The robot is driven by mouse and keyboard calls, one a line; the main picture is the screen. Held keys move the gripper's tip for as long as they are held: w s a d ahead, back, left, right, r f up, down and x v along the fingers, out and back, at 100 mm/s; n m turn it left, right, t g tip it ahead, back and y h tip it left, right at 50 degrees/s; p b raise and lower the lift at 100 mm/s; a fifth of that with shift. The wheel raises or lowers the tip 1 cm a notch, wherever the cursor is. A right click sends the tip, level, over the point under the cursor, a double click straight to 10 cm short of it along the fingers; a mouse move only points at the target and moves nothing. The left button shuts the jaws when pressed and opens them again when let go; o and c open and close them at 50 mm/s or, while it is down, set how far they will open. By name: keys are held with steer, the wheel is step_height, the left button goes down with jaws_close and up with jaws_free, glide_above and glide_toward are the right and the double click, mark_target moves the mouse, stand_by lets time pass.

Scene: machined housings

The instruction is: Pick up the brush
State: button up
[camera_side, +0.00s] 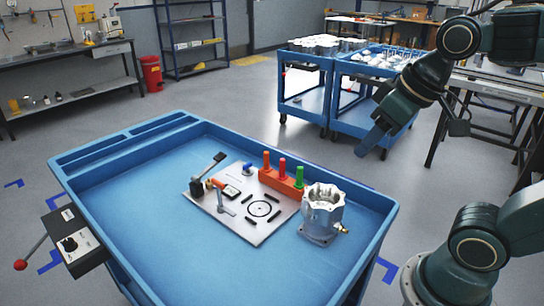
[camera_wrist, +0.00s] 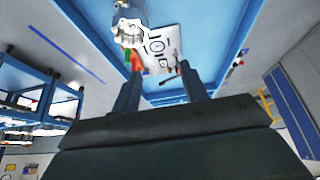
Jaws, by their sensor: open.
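In the wrist view the colored handles are small and partly hidden by a finger. My gripper (camera_side: 372,140) is open and empty, high beyond the cart's right side and apart from everything on it. Its two spread fingers also show in the wrist view (camera_wrist: 160,62).
A metal housing (camera_side: 322,212) stands right of the block, close to it. A light fixture plate (camera_side: 238,222) with a black-handled clamp (camera_side: 207,171) lies to the left. The blue cart (camera_side: 125,190) has a raised rim and free space at its left and front.

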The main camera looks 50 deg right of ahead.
steer(key=w+d+r+g, duration=0.1)
steer(key=w, duration=0.5)
steer(key=w+d+r, duration=0.2)
steer(key=w, duration=0.3)
steer(key=g, duration=0.3)
glide_above(267, 153)
steer(key=s, duration=0.1)
step_height(267, 153, down, 19)
steer(key=shift+w+d+f, duration=0.1)
steer(key=shift+w+f, duration=0.05)
steer(key=shift+f, duration=1.25)
steer(key=shift+w+d+f, duration=0.1)
steer(key=shift+f, duration=1.35)
steer(key=shift+w+d+f, duration=0.1)
steer(key=shift+w+f, duration=0.05)
steer(key=shift+f, duration=1.25)
steer(key=shift+w+a+f, duration=0.1)
steer(key=shift+w+f, duration=0.1)
steer(key=shift+f, duration=1.1)
steer(key=shift+w+a+f, duration=0.1)
steer(key=shift+w+f, duration=0.05)
steer(key=shift+f, duration=1.1)
